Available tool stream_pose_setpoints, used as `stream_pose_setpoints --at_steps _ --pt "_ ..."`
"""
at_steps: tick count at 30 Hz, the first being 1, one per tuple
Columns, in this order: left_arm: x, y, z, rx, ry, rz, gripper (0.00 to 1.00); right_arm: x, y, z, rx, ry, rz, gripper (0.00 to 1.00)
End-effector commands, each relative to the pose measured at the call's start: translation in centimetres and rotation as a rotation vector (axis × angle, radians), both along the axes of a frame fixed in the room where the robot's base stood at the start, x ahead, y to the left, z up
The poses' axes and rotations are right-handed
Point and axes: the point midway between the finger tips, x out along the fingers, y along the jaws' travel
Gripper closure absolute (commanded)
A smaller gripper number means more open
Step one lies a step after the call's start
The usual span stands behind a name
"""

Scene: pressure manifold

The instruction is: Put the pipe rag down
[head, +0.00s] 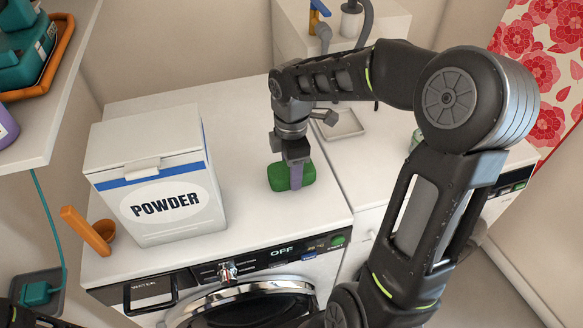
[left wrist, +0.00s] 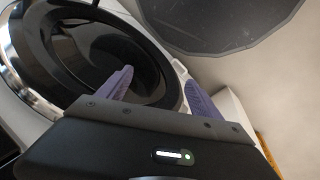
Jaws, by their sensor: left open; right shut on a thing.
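A green block-shaped thing (head: 279,178), which I take for the pipe rag, is at the white top of the washing machine (head: 240,258) in the head view. My right gripper (head: 296,178) points down and is shut on it. The rag is at or just above the surface; I cannot tell whether it rests there. In the left wrist view my left gripper (left wrist: 160,88) is open and empty, with its purple fingers apart, near the round machine door (left wrist: 85,50).
A white powder box (head: 155,180) stands left of the rag, with an orange scoop (head: 90,232) beside it. A shallow tray (head: 345,124) lies behind to the right. A shelf (head: 62,95) juts in at upper left. The machine top around the rag is clear.

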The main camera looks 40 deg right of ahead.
Motion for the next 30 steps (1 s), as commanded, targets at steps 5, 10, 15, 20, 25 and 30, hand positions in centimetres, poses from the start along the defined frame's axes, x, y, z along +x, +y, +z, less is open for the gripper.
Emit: stream_pose_setpoints --at_steps 5,10,15,20,25,30 --pt "0.0 0.0 -0.1 0.000 0.000 0.000 0.25 0.0 0.0 -0.1 0.000 0.000 0.000 0.86" --pt "0.0 0.0 -0.2 0.000 0.000 0.000 0.25 0.0 0.0 -0.3 0.000 0.000 0.000 0.40" --pt "0.0 0.0 -0.2 0.000 0.000 0.000 0.25 0.0 0.0 -0.3 0.000 0.000 0.000 0.26" --pt "0.0 0.0 -0.2 0.000 0.000 0.000 0.25 0.0 0.0 -0.2 0.000 0.000 0.000 0.25" --pt "0.0 0.0 0.1 0.000 0.000 0.000 0.25 0.0 0.0 0.1 0.000 0.000 0.000 0.25" --pt "0.0 0.0 0.0 0.000 0.000 0.000 0.25 0.1 0.0 1.6 -0.001 -0.003 0.000 0.25"
